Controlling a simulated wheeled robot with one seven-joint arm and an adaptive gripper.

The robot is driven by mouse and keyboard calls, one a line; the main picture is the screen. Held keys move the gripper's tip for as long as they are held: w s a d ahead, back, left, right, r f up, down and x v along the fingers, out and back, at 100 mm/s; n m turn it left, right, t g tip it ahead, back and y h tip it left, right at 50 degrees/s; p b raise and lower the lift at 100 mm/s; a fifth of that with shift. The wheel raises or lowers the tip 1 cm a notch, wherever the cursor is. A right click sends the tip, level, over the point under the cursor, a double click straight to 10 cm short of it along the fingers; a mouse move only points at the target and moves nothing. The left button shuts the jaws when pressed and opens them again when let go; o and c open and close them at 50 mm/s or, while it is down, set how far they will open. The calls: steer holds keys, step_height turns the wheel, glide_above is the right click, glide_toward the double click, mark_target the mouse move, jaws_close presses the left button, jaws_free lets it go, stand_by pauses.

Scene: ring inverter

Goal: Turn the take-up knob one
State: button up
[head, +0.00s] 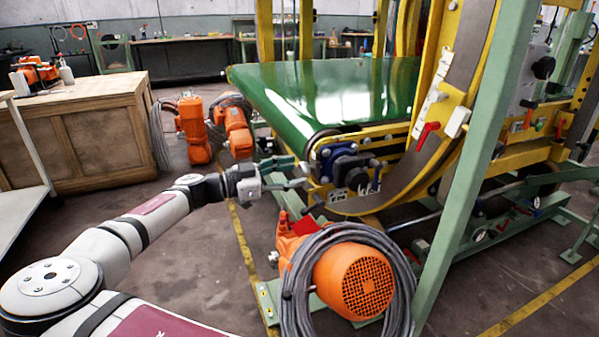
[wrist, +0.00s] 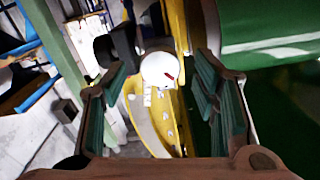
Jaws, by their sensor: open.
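My gripper (wrist: 163,78) is open, one green-padded finger on each side of the knob, and I see gaps on both sides. In the head view my gripper (head: 290,173) is at the near end of the green belt, left of the blue and black bearing block (head: 345,163). The knob shows there only as a small pale shape (head: 305,169) by the fingertips.
The green belt (head: 330,88) runs back from the block. A yellow curved ring frame (head: 428,160) and a green post (head: 470,150) stand to the right. An orange motor with coiled cable (head: 352,280) lies below my gripper. Orange motors (head: 195,130) and a wooden cabinet (head: 80,135) stand left.

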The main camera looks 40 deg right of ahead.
steer(key=v, duration=0.9)
